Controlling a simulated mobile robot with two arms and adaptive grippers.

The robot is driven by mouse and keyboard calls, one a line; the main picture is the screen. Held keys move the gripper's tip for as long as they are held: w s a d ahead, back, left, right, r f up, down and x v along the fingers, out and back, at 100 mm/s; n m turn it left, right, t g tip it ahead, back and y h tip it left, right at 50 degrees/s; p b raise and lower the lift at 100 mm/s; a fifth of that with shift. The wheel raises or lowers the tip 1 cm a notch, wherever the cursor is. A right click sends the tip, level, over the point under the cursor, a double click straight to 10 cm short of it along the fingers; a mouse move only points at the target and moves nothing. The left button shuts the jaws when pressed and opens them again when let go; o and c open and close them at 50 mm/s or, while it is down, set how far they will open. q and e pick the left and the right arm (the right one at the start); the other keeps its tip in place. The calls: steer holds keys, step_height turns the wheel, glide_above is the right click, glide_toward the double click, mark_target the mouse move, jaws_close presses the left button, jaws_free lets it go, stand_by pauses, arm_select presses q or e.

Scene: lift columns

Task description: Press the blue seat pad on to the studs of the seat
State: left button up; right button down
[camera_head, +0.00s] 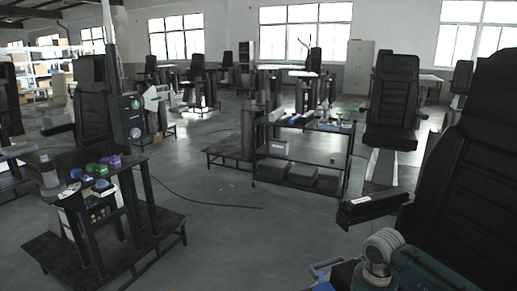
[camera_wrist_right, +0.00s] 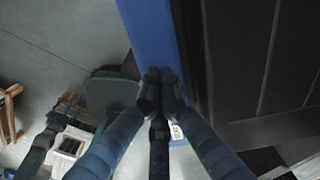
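In the right wrist view, a blue strip (camera_wrist_right: 150,32), which looks like the blue seat pad, runs down from the top edge beside a black seamed seat part (camera_wrist_right: 265,60). My right gripper (camera_wrist_right: 161,84) has its fingertips drawn together over the lower part of the strip; I cannot tell whether they touch it. I see nothing between the tips. The studs are not visible. In the head view, a large black seat (camera_head: 470,190) stands at the right, with a black armrest (camera_head: 372,207). My right arm reaches in front of it at the bottom right. My left gripper is out of view.
A dark cart (camera_head: 300,177) with boxes on its lower shelf stands mid-room. A dark workbench (camera_head: 85,170) with green, blue and purple items is at the left. Another black seat (camera_head: 393,100) stands behind the armrest. The grey floor between the cart and workbench is mostly clear, crossed by a cable.

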steer(key=shift+f+b, duration=0.85)
steer(key=shift+f, duration=0.2)
stand_by(0.6)
steer(key=shift+r, duration=0.15)
stand_by(0.4)
steer(key=shift+r+p, duration=2.15)
steer(key=shift+r, duration=1.25)
